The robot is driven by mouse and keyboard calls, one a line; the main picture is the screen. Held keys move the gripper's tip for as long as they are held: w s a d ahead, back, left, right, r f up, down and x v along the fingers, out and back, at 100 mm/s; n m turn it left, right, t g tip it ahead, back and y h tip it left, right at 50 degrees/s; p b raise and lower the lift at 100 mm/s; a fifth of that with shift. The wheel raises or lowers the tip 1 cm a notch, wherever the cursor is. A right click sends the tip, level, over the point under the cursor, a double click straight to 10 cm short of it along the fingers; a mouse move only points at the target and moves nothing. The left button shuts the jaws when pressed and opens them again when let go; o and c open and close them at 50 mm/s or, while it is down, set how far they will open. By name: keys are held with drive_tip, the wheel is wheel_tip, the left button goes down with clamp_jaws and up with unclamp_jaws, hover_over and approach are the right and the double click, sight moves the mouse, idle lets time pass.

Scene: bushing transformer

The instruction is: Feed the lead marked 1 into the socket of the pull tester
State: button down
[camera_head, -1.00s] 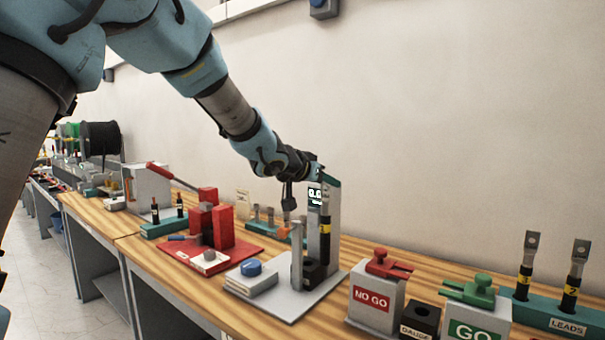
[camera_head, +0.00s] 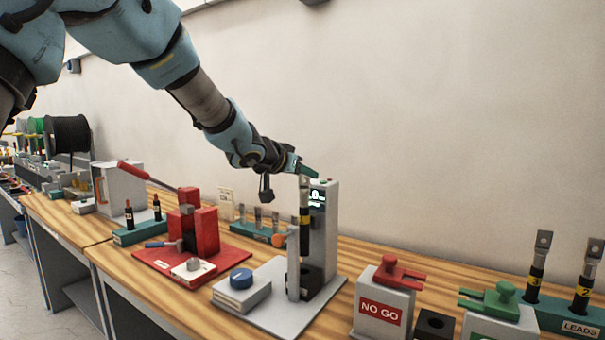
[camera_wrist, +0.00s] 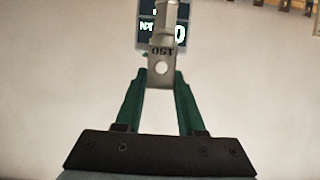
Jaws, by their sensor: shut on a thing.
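My gripper (camera_head: 306,174) is shut on the top lug of a lead (camera_head: 305,217), which hangs roughly upright with a yellow band and a black lower part. In the wrist view the green fingers (camera_wrist: 160,82) close on the lug (camera_wrist: 162,50), which is marked 150 and has a hole. The pull tester (camera_head: 325,225) has a grey column with a lit display, also in the wrist view (camera_wrist: 148,32). Its dark socket block (camera_head: 312,282) sits low in front of the column. The lead's lower end appears just above the block; whether it touches cannot be told. The number on its band is unreadable.
A grey post (camera_head: 293,272) stands close left of the lead. A blue-buttoned box (camera_head: 241,285) and red press (camera_head: 200,230) lie left. The NO GO stand (camera_head: 383,300), green-topped gauge (camera_head: 493,301) and LEADS rack (camera_head: 560,315) are right. A wall lies behind.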

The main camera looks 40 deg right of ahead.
sight(302, 207)
drive_tip(key=shift+a+f, duration=0.1)
drive_tip(key=shift+f, duration=0.1)
drive_tip(key=shift+f+b, duration=3.5)
drive_tip(key=shift+f, duration=0.7)
drive_tip(key=shift+c, duration=2.2)
unclamp_jaws()
drive_tip(key=shift+f, duration=0.1)
drive_tip(key=v, duration=1)
drive_tip(key=shift+s+a, duration=0.15)
drive_tip(key=shift+a, duration=0.2)
